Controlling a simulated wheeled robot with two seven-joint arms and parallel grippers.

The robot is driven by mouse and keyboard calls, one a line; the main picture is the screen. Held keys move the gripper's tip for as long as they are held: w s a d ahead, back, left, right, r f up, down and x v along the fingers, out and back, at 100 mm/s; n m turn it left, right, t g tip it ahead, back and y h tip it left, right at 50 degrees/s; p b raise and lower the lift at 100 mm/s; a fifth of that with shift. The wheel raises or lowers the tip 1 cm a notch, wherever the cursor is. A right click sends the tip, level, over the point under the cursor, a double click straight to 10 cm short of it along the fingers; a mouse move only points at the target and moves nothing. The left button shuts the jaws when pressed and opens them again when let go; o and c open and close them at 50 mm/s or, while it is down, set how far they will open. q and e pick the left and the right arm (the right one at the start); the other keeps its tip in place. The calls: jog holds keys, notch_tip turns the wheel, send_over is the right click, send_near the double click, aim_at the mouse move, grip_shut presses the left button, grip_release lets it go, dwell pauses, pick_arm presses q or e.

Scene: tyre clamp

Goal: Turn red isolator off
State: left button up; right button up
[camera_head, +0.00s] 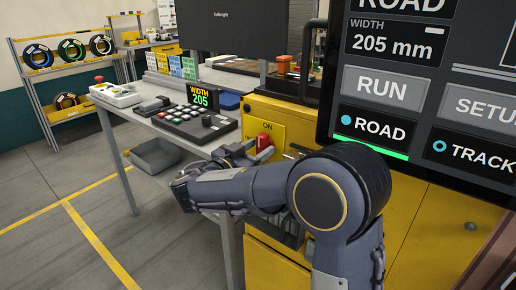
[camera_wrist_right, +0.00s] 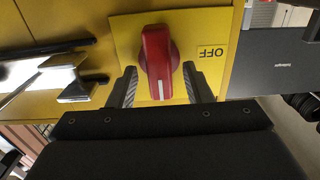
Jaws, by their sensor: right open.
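The red isolator (camera_head: 264,141) is a rotary knob on a yellow plate on the front of the yellow cabinet, with the word ON above it in the head view. In the right wrist view the red knob (camera_wrist_right: 158,55) stands between my fingers, its white mark pointing to the picture's bottom. An upside-down OFF label (camera_wrist_right: 211,52) is to its right there. My right gripper (camera_head: 252,153) is open at the knob; its fingers (camera_wrist_right: 160,88) lie on either side, with gaps visible. The ON label is hidden in the wrist view. My left gripper is not in view.
A large screen (camera_head: 425,85) stands close above my right arm. A grey table (camera_head: 160,119) with a button panel (camera_head: 197,122) and a WIDTH 205 display (camera_head: 202,96) is to the left. A grey bin (camera_head: 155,155) sits beneath it. Open floor lies at the left.

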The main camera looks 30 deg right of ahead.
jog(key=shift+d, duration=0.3)
jog(key=shift+c, duration=0.2)
jog(key=c, duration=0.9)
jog(key=shift+c, duration=0.2)
